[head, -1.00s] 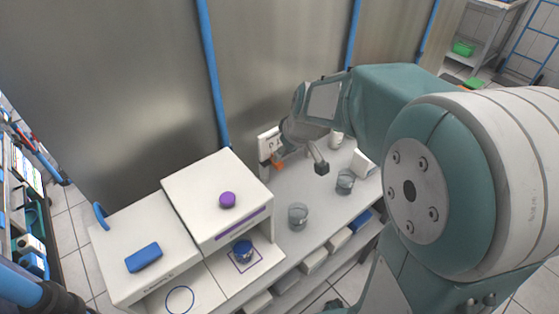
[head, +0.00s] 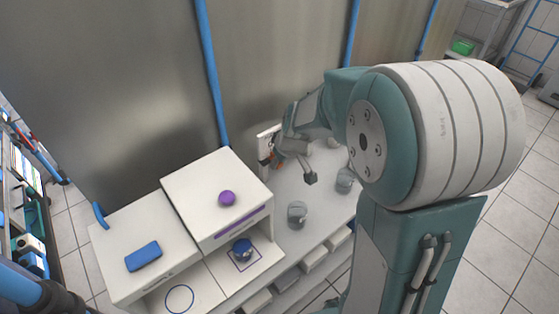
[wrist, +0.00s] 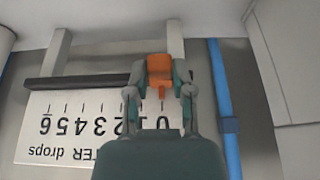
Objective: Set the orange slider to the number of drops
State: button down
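The orange slider (wrist: 159,70) sits on a dark rail (wrist: 85,80) over a white scale plate (wrist: 65,130) marked with numbers and "drops", upside down in the wrist view. My gripper (wrist: 160,80) has a finger close against each side of the slider and appears shut on it. The low end of the scale, near 0 and 1, is partly behind my gripper, so the exact setting is unclear. In the head view my gripper (head: 276,156) is at the white plate (head: 264,143) by the back wall, covering most of the slider.
Two clear beakers (head: 297,215) (head: 345,180) stand on the white bench right of my gripper. A white cabinet (head: 190,190) with a purple knob (head: 227,198) stands left. A blue jar (head: 243,250) sits in its lower opening. A blue block (head: 143,256) lies on the left top.

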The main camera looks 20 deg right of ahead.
jog(key=w+d, duration=0.3)
jog(key=d, duration=0.5)
jog(key=shift+w, duration=0.15)
jog(key=shift+d+f, duration=0.1)
jog(key=shift+c, duration=2.4)
grip_release()
jog(key=v, duration=1.2)
jog(key=shift+w, duration=0.1)
